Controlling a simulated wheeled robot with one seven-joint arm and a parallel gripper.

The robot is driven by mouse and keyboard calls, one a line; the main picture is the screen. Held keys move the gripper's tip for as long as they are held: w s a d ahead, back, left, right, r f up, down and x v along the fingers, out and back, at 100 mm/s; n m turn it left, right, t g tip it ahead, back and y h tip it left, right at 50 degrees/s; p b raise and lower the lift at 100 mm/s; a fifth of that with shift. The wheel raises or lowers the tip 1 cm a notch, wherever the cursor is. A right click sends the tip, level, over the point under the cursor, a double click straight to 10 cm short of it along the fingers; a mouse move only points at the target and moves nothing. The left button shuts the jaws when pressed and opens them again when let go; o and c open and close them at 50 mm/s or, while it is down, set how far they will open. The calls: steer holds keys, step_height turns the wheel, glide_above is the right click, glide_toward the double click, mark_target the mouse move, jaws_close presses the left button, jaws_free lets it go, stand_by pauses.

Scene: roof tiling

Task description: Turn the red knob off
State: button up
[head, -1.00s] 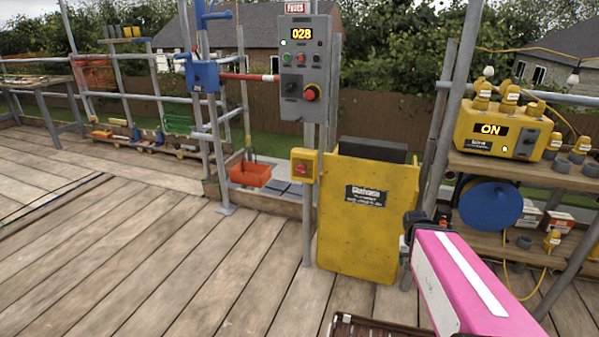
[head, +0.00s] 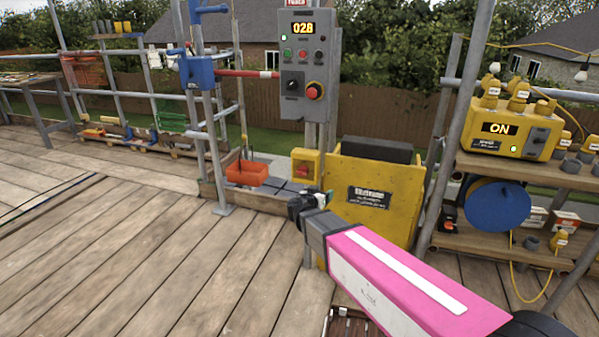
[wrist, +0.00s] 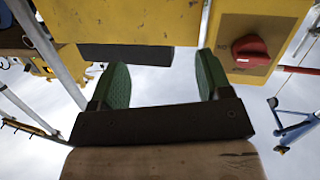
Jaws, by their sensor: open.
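The red knob (head: 303,170) sits on the face of a small yellow switch box (head: 316,157), on a grey post left of a large yellow panel. In the wrist view the red knob (wrist: 250,51) shows at the upper right, on its yellow box (wrist: 262,20). My gripper (head: 306,197) is just below the switch box in the head view. In the wrist view my gripper (wrist: 163,70) has its two green-padded fingers wide apart with nothing between them. The knob lies outside the fingers, to the right of the right finger, and is not touched.
A grey control box (head: 305,60) with a display, buttons and a red mushroom button stands above the switch box. The large yellow panel (head: 375,190) is close to my gripper. A yellow power unit (head: 505,130) sits on the right shelf. An orange tray (head: 246,173) is at left.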

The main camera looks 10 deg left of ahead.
mark_target(301, 173)
steer(key=a+r+n+t+y, duration=0.1)
steer(key=a+r+t+y, duration=0.15)
steer(key=a, duration=0.85)
steer(key=shift+y, duration=0.45)
steer(key=w, duration=1)
steer(key=shift+d, duration=0.4)
steer(key=shift+s, duration=0.1)
steer(key=c, duration=0.9)
